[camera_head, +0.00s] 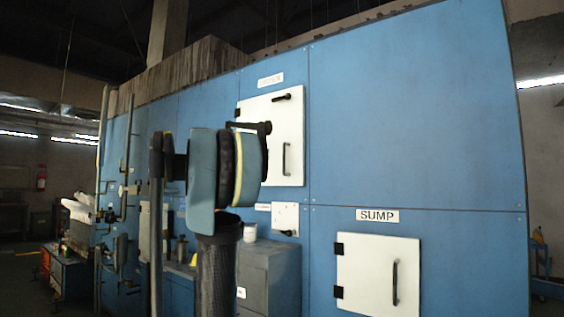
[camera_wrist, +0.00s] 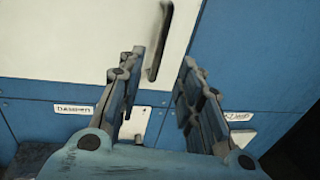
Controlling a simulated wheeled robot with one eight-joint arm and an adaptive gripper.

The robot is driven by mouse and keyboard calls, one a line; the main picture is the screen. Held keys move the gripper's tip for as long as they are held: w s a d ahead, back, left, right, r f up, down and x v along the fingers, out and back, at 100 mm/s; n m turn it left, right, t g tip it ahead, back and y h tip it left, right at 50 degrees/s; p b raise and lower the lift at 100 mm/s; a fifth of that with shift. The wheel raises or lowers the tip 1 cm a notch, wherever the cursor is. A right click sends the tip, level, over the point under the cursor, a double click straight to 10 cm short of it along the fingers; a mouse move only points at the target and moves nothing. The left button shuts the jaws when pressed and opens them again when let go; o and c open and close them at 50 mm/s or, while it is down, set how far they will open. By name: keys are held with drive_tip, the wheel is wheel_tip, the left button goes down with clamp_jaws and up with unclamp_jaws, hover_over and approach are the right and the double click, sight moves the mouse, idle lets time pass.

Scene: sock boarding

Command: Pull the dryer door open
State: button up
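The upper white door (camera_head: 272,125) is set in the blue machine wall. A label (camera_head: 270,80) above it is too blurred to read. The door has an upright dark handle (camera_head: 286,158) near its right side and a black latch (camera_head: 282,97) at its top. My arm hides its lower left part. In the wrist view the white door (camera_wrist: 75,40) fills the upper left, with its dark handle (camera_wrist: 160,42) beyond the fingertips. My gripper (camera_wrist: 163,58) is open and empty, its fingers spread either side of the handle's lower end. The door looks closed.
A lower white door (camera_head: 375,275) marked SUMP is at the right. A small white hatch (camera_head: 285,218) lies below the upper door. A grey cabinet (camera_head: 268,275) stands against the wall. Pipes and a cluttered cart (camera_head: 68,270) are at the left.

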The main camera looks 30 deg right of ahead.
hover_over(284, 171)
drive_tip(key=shift+w+d, duration=0.2)
drive_tip(key=shift+w, duration=0.25)
clamp_jaws()
